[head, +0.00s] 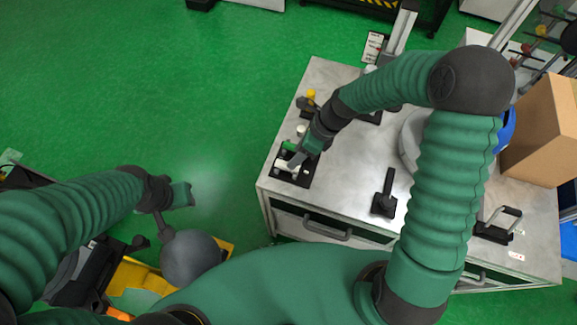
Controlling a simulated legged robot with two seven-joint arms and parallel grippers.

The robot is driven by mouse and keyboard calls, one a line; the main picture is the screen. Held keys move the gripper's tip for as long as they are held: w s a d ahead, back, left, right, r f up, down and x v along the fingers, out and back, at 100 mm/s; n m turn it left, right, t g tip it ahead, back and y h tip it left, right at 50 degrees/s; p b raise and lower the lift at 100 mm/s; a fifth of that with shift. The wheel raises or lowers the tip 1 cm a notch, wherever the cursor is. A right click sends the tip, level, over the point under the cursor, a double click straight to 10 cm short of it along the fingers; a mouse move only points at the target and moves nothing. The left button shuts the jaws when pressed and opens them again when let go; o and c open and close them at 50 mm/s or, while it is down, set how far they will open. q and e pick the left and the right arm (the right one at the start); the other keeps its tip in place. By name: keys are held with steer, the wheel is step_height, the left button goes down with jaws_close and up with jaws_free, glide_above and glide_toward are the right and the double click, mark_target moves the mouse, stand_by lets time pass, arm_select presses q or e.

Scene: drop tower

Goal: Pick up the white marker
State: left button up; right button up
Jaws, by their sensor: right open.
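A small white piece, which looks like the white marker (284,166), lies on a black holder (303,180) at the left edge of the metal-topped cabinet. My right gripper (294,161) is open and reaches down over the holder, right at the white piece. The fingers cover part of it, and I cannot tell whether they touch it. My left gripper (188,196) hangs over the green floor, well left of the cabinet. Its fingers are too unclear to tell their opening.
The cabinet top (343,185) is clear in the middle. A black stand (385,200) stands near its front, and a black handled fixture (499,225) at the front right. A cardboard box (545,130) stands at the right. Yellow and black equipment (130,275) is at the lower left.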

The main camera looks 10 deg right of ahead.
mark_target(281, 163)
steer(key=x, duration=0.5)
steer(key=shift+s, duration=0.1)
steer(key=shift+w+a+f, duration=0.1)
steer(key=shift+w+f, duration=0.1)
steer(key=shift+f, duration=0.2)
steer(key=shift+s+r, duration=0.1)
jaws_close()
